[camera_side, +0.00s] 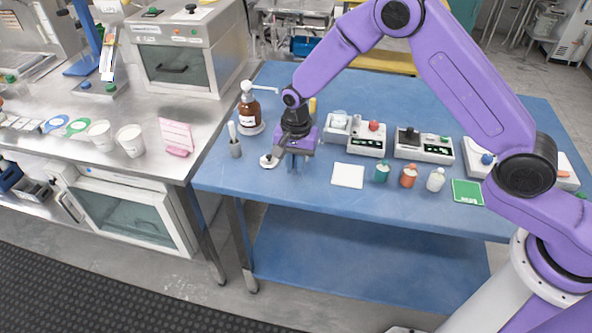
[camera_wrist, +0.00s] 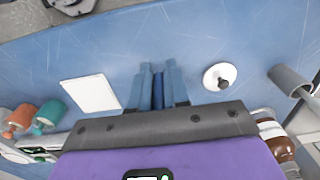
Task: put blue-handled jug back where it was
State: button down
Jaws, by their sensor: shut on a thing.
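My gripper (camera_side: 291,164) points down low over the left part of the blue table. In the wrist view its two blue fingers (camera_wrist: 158,88) are shut on a narrow, darker blue piece (camera_wrist: 157,92), which looks like the handle of the blue-handled jug. The jug's body cannot be made out; it is hidden by my gripper or blends with the table. I cannot tell whether the held thing touches the table.
Right are a white pad (camera_side: 348,175), teal (camera_side: 382,172), orange (camera_side: 408,177) and white (camera_side: 435,180) containers, with white devices (camera_side: 424,148) behind.

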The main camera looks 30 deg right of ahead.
jog(key=shift+f, duration=1.25)
jog(key=shift+f, duration=0.1)
jog(key=c, duration=1.1)
grip_release()
notch_tip(320, 180, up, 11)
jog(key=shift+s+r, duration=0.1)
jog(key=shift+r, duration=0.55)
